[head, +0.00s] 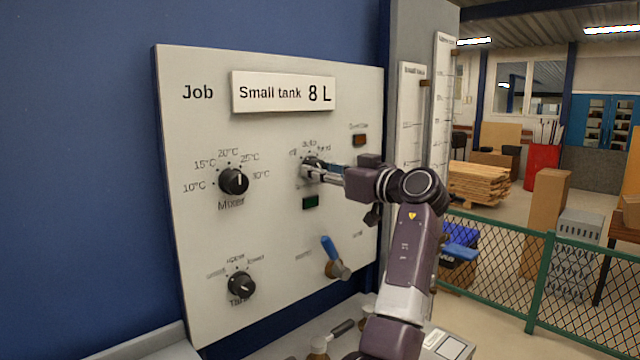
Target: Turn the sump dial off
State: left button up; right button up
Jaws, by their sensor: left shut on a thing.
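The sump dial (309,162) is a small dark knob at the upper middle of the pale panel, with small position marks above it. My left gripper (314,170) is at this dial and shut on it. The fingers and wrist cover much of the knob, so I cannot tell where its pointer stands. My right gripper is not in view.
The Mixer dial (234,181) and Tank dial (240,285) are on the panel's left side. A blue-handled valve (331,251) sticks out below my gripper. A green mesh fence (500,265) stands right.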

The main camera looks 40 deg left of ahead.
pick_arm(q)
jog(key=shift+n+b, duration=0.5)
jog(key=shift+n, duration=0.3)
jog(key=o, duration=1.2)
jog(key=shift+c, duration=0.2)
jog(key=s+d, duration=0.1)
jog(key=d, duration=1.1)
